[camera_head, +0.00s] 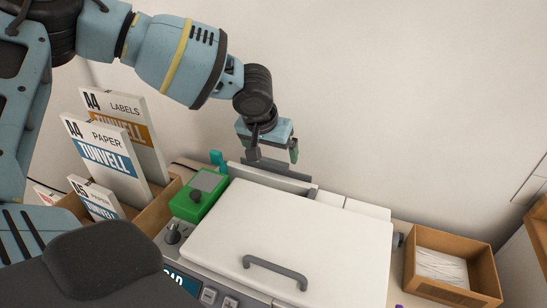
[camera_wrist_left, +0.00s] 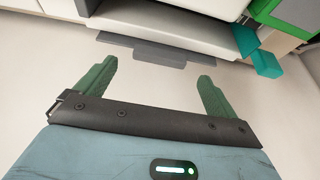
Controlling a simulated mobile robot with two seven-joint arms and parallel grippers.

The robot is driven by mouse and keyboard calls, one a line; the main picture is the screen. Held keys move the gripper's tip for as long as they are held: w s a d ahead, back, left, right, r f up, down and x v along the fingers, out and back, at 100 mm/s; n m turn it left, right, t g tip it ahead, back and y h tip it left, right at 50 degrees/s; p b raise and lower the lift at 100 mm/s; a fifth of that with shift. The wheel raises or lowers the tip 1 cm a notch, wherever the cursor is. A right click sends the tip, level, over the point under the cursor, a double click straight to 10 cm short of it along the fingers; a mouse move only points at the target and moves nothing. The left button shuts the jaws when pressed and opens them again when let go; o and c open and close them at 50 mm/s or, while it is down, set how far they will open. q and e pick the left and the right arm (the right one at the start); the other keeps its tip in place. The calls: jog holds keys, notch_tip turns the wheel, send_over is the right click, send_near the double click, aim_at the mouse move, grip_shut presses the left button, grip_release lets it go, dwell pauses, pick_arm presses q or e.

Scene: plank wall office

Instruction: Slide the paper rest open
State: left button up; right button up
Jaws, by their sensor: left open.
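The paper rest looks like the grey plate (camera_head: 275,182) along the back edge of the white-lidded machine (camera_head: 300,232). In the left wrist view it is a flat grey bar (camera_wrist_left: 150,47) with a small raised tab, lying just beyond the fingertips. My left gripper (camera_head: 273,154) points down above the machine's back edge, close to the plate. It also shows in the left wrist view (camera_wrist_left: 158,71), with its two green fingers apart and nothing between them. Whether a finger touches the plate cannot be told. My right gripper is not in view.
Boxed paper packs (camera_head: 104,150) stand at the left. A wooden tray (camera_head: 452,265) is at the right. The plain wall is close behind.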

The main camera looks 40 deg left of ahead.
aim_at(274, 161)
pick_arm(q)
jog(key=x, duration=0.3)
jog(key=shift+w+f, duration=0.1)
jog(key=shift+f, duration=0.05)
jog(key=shift+w+f, duration=0.15)
jog(key=shift+f, duration=0.2)
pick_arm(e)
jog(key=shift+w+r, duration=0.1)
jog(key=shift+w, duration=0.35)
pick_arm(q)
jog(key=shift+c, duration=0.2)
